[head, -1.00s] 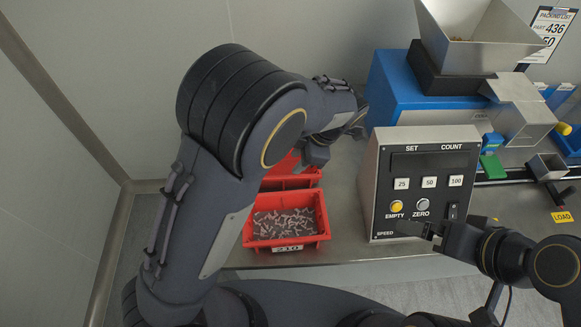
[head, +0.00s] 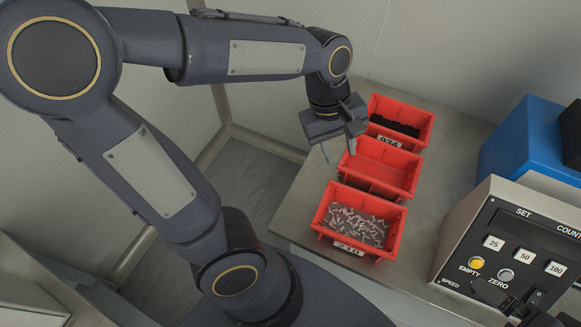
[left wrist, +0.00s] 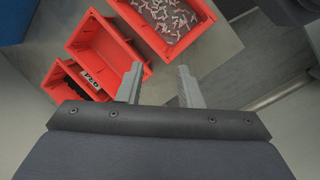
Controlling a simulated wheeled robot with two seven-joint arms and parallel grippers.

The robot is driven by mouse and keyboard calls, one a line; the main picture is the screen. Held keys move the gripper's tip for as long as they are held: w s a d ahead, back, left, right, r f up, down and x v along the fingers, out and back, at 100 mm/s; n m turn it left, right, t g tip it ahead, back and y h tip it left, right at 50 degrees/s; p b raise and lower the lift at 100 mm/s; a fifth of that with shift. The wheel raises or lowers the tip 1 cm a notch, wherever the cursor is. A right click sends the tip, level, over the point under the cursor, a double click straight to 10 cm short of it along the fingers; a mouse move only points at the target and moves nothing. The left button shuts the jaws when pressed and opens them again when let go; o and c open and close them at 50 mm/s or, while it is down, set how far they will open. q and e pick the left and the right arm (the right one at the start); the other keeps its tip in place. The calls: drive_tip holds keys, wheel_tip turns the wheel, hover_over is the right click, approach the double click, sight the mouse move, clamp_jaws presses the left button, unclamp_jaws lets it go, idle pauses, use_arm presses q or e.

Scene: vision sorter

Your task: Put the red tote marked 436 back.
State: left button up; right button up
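Three red totes stand in a row on the metal table. The middle tote (head: 378,173) is empty inside; I cannot read a label on it, and no 436 shows on any tote. It also shows in the left wrist view (left wrist: 104,50). My left gripper (head: 339,150) is open and empty, just left of the middle tote; its two fingers stand apart in the left wrist view (left wrist: 159,70). My right gripper (head: 492,294) is at the lower right by the control panel; its fingers are too dark and small to judge.
The far tote (head: 427,118) holds black parts. The near tote (head: 316,222), marked 210, holds small screws. The control panel (head: 505,250) and a blue machine (head: 525,140) stand to the right. Bare table (head: 445,170) lies between them and the totes.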

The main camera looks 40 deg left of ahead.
use_arm(q)
drive_tip(key=s+a+r+m+t, duration=0.1)
drive_tip(key=s+a+m+t, duration=0.2)
drive_tip(key=s+m, duration=0.6)
drive_tip(key=shift+s+a+r+t+h, duration=0.2)
drive_tip(key=shift+s+a+t+h, duration=0.15)
drive_tip(key=shift+s+t, duration=0.6)
idle(0.3)
